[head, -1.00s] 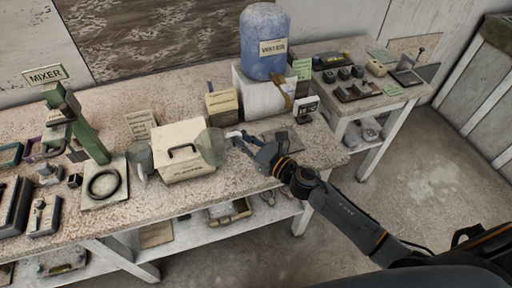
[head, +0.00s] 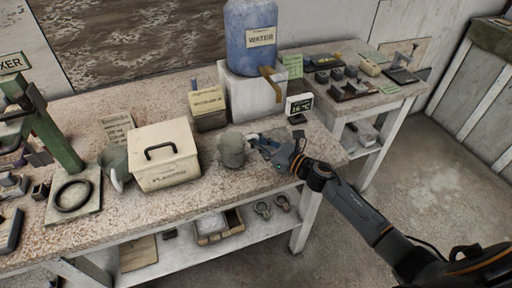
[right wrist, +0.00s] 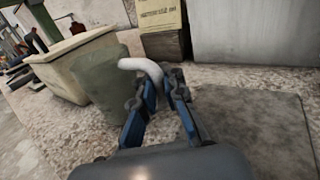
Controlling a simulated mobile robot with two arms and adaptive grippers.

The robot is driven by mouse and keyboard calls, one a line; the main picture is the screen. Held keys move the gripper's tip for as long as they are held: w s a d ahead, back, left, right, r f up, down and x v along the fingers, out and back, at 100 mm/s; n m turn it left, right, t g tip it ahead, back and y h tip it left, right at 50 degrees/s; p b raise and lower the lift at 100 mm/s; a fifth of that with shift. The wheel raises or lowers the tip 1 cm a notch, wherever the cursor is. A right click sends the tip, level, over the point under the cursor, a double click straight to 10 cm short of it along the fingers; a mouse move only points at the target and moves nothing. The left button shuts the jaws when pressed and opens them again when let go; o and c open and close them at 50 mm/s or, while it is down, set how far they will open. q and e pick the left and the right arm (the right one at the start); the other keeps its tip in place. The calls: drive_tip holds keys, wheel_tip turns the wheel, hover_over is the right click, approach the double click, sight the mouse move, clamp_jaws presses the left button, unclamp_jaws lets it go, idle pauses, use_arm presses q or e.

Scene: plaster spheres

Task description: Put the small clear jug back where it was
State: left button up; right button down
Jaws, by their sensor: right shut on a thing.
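The small jug (head: 232,152), murky grey-green and see-through with a pale handle, is just right of the cream plaster box near the bench's front. My right gripper (head: 262,143) is shut on the jug's handle from the right. In the right wrist view the jug (right wrist: 106,78) looks upright, with its white curved handle between my blue fingers (right wrist: 158,90). I cannot tell whether its base touches the bench. A grey-tan mat (right wrist: 262,125) lies on the bench at the right in that view. My left gripper is out of view.
The cream plaster box (head: 163,157) stands left of the jug, with a larger grey jug (head: 116,168) beyond it. Behind are a small labelled box (head: 208,108), the blue water container (head: 251,38) on a white block, and a small display (head: 299,104).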

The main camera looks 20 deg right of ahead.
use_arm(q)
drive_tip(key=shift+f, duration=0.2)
use_arm(e)
drive_tip(key=shift+f, duration=0.2)
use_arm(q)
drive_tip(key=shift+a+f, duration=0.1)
use_arm(e)
drive_tip(key=shift+f, duration=0.1)
drive_tip(key=shift+f, duration=0.15)
drive_tip(key=c, duration=1.4)
unclamp_jaws()
drive_tip(key=shift+r, duration=0.25)
drive_tip(key=b+v, duration=0.1)
drive_tip(key=v, duration=0.4)
drive_tip(key=b+v, duration=0.1)
drive_tip(key=v, duration=0.4)
drive_tip(key=shift+s+d+f+b, duration=0.2)
drive_tip(key=shift+s+b, duration=0.05)
drive_tip(key=shift+b, duration=0.15)
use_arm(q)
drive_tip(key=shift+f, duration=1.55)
use_arm(e)
drive_tip(key=shift+s+d+r, duration=0.15)
drive_tip(key=shift+s+d, duration=0.25)
drive_tip(key=shift+s, duration=0.2)
